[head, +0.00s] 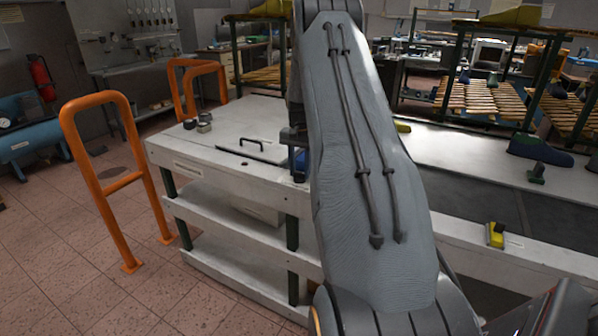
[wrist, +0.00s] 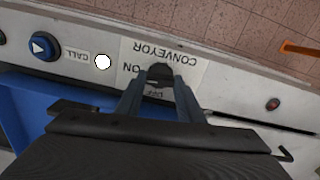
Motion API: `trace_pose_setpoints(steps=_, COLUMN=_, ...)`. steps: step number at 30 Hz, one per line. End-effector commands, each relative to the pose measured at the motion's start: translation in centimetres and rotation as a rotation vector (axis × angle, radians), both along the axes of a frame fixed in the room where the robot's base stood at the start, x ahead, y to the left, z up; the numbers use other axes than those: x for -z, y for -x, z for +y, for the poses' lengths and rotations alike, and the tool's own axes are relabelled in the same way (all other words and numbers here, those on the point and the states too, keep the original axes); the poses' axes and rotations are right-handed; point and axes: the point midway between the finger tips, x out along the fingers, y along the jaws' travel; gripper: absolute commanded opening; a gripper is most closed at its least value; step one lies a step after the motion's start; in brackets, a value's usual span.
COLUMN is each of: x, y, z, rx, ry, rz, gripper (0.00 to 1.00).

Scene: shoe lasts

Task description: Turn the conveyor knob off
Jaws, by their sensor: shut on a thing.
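The conveyor knob (wrist: 160,72) is a small dark knob on a light panel in the wrist view. A white label (wrist: 187,74) around it reads CONVEYOR and ON, upside down in the picture, with OFF partly visible between my fingers. My gripper (wrist: 160,80) is shut on the knob, with one finger on each side. I cannot tell which way the knob points. In the head view my arm covers the knob and the gripper tips.
In the wrist view, a blue CALL button (wrist: 43,47) is left of the knob, and a small red light (wrist: 272,104) is to the right. In the head view, an orange guard rail (head: 98,185) stands left of the white bench (head: 215,165). Tiled floor is clear at lower left.

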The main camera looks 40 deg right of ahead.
Motion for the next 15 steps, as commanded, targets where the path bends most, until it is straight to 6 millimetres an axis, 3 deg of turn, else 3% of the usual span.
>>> trace_pose_setpoints(steps=15, x=0.02, y=0.02, z=-0.05, rx=-0.459, ry=0.000, rz=0.001, gripper=0.12)
